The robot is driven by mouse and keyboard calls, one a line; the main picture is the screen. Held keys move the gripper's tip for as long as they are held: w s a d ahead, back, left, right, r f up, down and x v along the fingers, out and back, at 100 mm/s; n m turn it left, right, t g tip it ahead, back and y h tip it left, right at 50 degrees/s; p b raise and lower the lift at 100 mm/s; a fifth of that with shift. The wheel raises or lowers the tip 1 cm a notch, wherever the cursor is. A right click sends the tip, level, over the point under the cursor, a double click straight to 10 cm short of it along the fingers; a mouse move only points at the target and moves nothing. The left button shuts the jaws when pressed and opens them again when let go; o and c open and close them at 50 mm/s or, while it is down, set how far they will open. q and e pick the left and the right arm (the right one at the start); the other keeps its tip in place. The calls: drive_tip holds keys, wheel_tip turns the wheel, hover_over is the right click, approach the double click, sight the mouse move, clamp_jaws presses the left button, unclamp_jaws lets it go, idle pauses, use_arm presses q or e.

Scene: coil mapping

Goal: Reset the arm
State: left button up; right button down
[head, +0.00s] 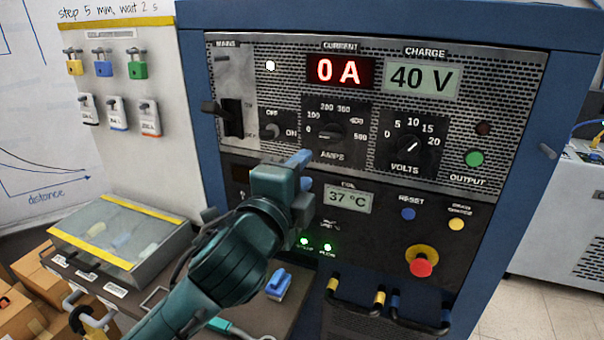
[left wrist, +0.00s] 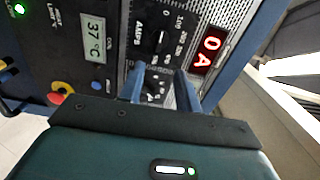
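My left gripper (head: 303,171) is in front of the blue-framed power cabinet (head: 370,20), left of the coil display (head: 348,198) reading 37 °C. In the left wrist view its two blue fingers (left wrist: 162,90) stand apart with nothing held. The volts knob (left wrist: 154,86) shows in the gap behind them. It also shows in the head view (head: 411,147), right of the amps knob (head: 330,134). The current display (head: 338,71) reads 0 A and the charge display (head: 421,77) reads 40 V. My right gripper is not in view.
Below are a red emergency button (head: 421,266), a blue reset button (head: 408,214) and cabinet handles (head: 356,296). A clear-lidded box (head: 120,235) stands at left on a dark bench, with a blue-and-white tag (head: 279,285) beside my arm. Padlocks (head: 104,66) hang on the left board.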

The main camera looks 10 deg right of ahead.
use_arm(q)
drive_tip(key=s+a+f+n+g+y, duration=0.1)
drive_tip(key=a+f+n, duration=0.45)
drive_tip(key=f, duration=0.55)
drive_tip(key=s+a+f+n+g+y, duration=0.1)
drive_tip(key=a+f+n+y, duration=0.1)
drive_tip(key=a+f+n, duration=0.6)
drive_tip(key=s+a+f+n+g+y, duration=0.1)
drive_tip(key=s+a+f+n, duration=0.3)
drive_tip(key=f, duration=0.7)
drive_tip(key=s+a+f+n+g+y, duration=0.1)
drive_tip(key=s+a+f+n+y, duration=0.2)
drive_tip(key=s+a+f, duration=0.4)
drive_tip(key=s+f+n, duration=0.1)
drive_tip(key=s+f, duration=0.3)
drive_tip(key=s, duration=0.1)
drive_tip(key=shift+s+a+g, duration=0.3)
drive_tip(key=shift+s+a, duration=0.1)
drive_tip(key=shift+n, duration=0.25)
